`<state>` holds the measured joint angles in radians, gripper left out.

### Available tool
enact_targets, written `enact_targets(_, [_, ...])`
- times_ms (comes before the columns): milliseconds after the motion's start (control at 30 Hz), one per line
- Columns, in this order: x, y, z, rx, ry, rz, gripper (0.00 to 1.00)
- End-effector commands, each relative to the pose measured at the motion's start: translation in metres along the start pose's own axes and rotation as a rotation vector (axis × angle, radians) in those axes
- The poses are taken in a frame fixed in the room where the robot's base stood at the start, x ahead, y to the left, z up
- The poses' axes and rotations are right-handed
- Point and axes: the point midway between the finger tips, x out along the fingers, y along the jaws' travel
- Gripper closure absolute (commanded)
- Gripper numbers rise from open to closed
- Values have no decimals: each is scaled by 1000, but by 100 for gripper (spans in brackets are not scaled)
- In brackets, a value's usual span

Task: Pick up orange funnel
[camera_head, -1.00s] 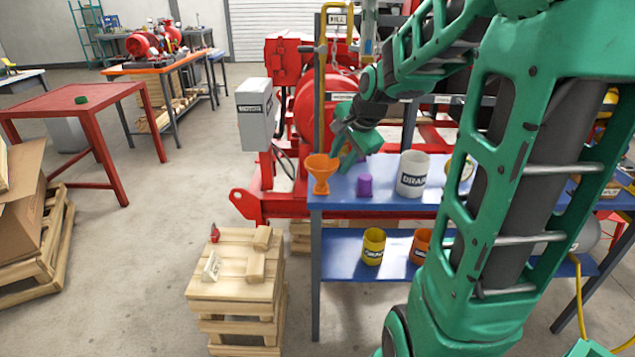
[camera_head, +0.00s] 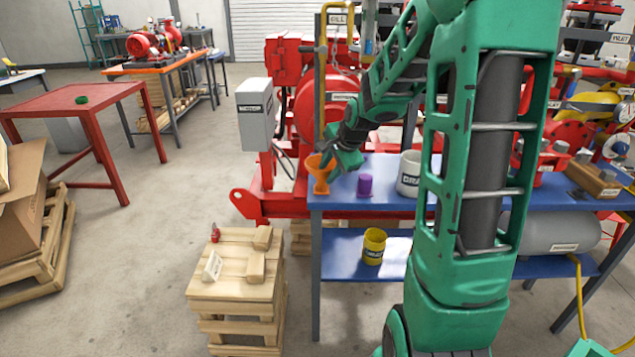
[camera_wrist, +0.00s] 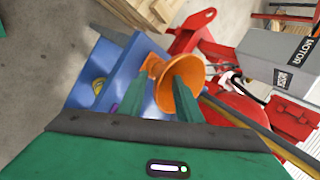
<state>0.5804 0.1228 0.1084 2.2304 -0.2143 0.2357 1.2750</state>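The orange funnel (camera_head: 320,172) stands at the left end of the blue table's top (camera_head: 385,172), wide mouth up in the head view. My gripper (camera_head: 336,160) is right at the funnel, coming from the right and slightly above, and covers part of it. In the wrist view the funnel (camera_wrist: 178,84) lies ahead of my gripper (camera_wrist: 160,85). The two green fingers are apart there; one overlaps the funnel's cone and the other is beside its narrow part. Whether either finger touches it cannot be told.
A purple piece (camera_head: 364,185) and a white labelled drum (camera_head: 409,173) stand to the right on the tabletop. Red pump machinery (camera_head: 310,110) and a yellow pipe (camera_head: 321,75) rise close behind the table.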

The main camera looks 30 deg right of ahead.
Motion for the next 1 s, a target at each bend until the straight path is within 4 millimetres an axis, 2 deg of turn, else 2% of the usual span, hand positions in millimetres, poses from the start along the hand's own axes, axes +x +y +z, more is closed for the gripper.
enact_targets(167, [16,0,1,0,-1,1,68])
enact_targets(433, [17,0,0,0,0,0,68])
enact_targets(567, [17,0,0,0,0,0,99])
enact_targets(1000, [16,0,0,0,0,3,100])
